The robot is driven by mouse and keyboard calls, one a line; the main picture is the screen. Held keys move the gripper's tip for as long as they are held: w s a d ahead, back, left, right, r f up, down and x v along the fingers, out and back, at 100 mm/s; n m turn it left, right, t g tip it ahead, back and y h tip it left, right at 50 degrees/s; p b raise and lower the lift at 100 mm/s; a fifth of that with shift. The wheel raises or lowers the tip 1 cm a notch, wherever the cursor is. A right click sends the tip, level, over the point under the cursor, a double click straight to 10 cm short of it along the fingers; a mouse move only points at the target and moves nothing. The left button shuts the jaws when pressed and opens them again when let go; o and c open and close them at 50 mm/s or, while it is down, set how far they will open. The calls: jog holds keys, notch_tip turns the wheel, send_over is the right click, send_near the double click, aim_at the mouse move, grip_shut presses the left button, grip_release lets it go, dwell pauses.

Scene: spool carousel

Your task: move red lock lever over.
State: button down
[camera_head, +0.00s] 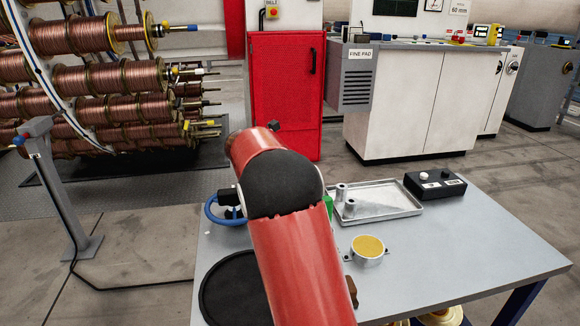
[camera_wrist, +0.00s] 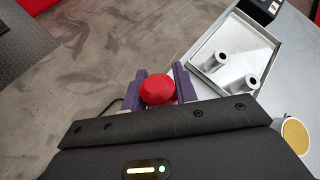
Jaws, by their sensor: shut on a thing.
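In the wrist view, the red knob of the lock lever (camera_wrist: 157,91) sits between the two purple fingers of my gripper (camera_wrist: 160,86). The gripper is shut on it, above the far edge of the grey table. Only the knob shows; the rest of the lever is hidden beneath the gripper. In the head view my red arm covers the lever and the gripper, so neither can be made out there.
A metal tray (camera_head: 378,213) with upright posts stands right of my arm. Copper spools (camera_head: 105,80) hang behind at left.

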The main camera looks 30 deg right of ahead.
jog(key=shift+w, duration=0.1)
jog(key=c, duration=1.1)
grip_release()
jog(key=v, duration=0.7)
jog(key=shift+a+r, duration=0.2)
jog(key=shift+a, duration=0.1)
